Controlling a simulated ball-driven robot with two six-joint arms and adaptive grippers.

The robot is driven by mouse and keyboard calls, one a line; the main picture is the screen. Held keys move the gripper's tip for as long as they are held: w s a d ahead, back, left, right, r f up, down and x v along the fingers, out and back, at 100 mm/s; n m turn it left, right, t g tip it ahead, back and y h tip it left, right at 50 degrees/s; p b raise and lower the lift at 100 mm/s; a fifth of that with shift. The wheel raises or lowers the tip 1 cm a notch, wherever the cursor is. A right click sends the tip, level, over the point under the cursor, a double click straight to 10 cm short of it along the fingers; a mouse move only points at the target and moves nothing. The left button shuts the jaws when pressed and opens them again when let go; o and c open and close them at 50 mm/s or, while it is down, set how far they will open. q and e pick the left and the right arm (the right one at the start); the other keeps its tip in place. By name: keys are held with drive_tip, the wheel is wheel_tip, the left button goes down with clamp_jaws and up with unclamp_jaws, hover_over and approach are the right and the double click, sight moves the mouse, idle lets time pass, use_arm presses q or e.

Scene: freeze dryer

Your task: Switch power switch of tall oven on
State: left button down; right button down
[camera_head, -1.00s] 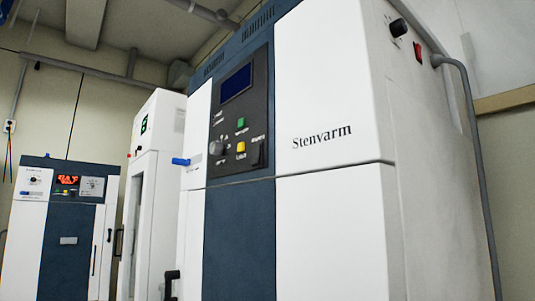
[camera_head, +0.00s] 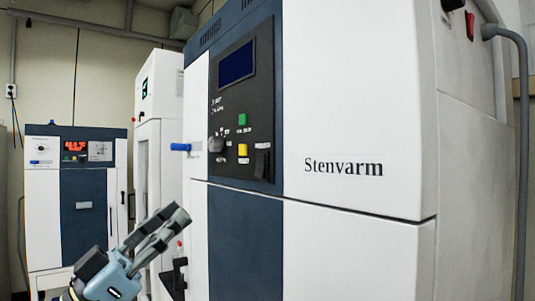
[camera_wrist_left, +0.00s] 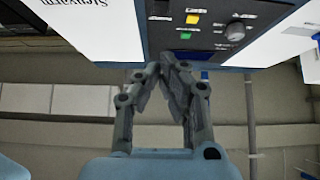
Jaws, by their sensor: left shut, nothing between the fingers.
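The large white and dark blue Stenvarm cabinet (camera_head: 355,235) fills the middle and right of the head view. Its dark front panel (camera_head: 262,100) has a blank blue display (camera_head: 236,65), a green button (camera_head: 242,120), a yellow button (camera_head: 242,150), a grey knob (camera_head: 216,144) and a black switch (camera_head: 261,163). A red rocker switch (camera_head: 469,25) is on its right side wall. Which switch is the oven's power switch I cannot tell. My left gripper (camera_head: 178,213) is shut and empty, below and left of the panel. The wrist view shows the panel (camera_wrist_left: 210,32) upside down beyond the fingertips. My right gripper is out of view.
A narrow white cabinet (camera_head: 158,95) with a green display stands to the left, behind the Stenvarm. A lower blue and white unit (camera_head: 83,200) with a lit red display is farther left. A grey conduit (camera_head: 521,150) runs down at the right. A blue handle (camera_head: 181,147) sticks out left of the panel.

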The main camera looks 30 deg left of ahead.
sight(261, 158)
use_arm(q)
drive_tip(key=shift+s+r+m, duration=0.25)
drive_tip(key=shift+m, duration=0.05)
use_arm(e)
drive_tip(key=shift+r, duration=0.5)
use_arm(q)
drive_tip(key=shift+w, duration=0.15)
